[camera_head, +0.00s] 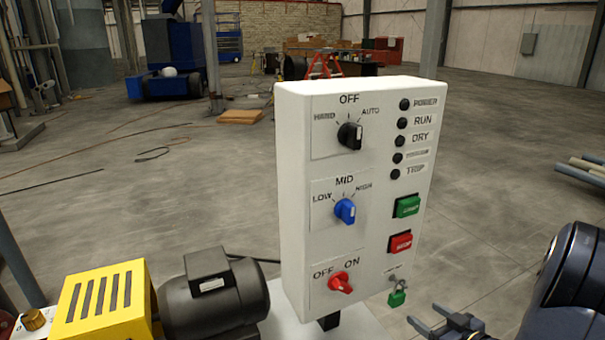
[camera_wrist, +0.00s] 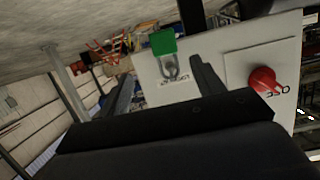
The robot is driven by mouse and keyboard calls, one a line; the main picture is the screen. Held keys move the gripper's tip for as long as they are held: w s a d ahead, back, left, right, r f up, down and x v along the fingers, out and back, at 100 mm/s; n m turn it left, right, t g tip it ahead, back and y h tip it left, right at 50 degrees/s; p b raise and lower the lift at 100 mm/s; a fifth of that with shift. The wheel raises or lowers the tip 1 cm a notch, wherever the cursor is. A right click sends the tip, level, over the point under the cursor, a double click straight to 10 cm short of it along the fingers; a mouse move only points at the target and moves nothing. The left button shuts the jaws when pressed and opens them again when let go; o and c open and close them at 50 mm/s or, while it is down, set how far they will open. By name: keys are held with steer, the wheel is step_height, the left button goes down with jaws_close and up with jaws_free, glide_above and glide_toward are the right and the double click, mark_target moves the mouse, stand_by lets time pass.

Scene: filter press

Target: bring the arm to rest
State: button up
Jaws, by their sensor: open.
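My gripper (camera_head: 425,313) is open at the lower right of the head view, in front of the white control panel (camera_head: 295,240). Its fingers are empty and apart from the panel. A green padlock (camera_head: 397,298) hangs from a small hasp at the panel's lower right corner, just left of and above the fingertips. In the wrist view, which is turned over, the padlock (camera_wrist: 163,42) shows between the two dark fingers of my gripper (camera_wrist: 160,70), beyond their tips. The red OFF/ON knob (camera_head: 340,283) also shows there (camera_wrist: 264,80), right of the fingers.
The panel carries a black knob (camera_head: 350,135), a blue knob (camera_head: 345,211), a green button (camera_head: 406,206) and a red STOP button (camera_head: 400,242). A motor (camera_head: 215,295) and a yellow guard (camera_head: 105,300) stand at lower left. Open floor (camera_head: 510,180) lies right of the panel.

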mark_target(401, 299)
steer(key=shift+w, duration=0.1)
steer(key=x, duration=1)
steer(key=shift+a, duration=0.25)
steer(key=shift+r, duration=0.1)
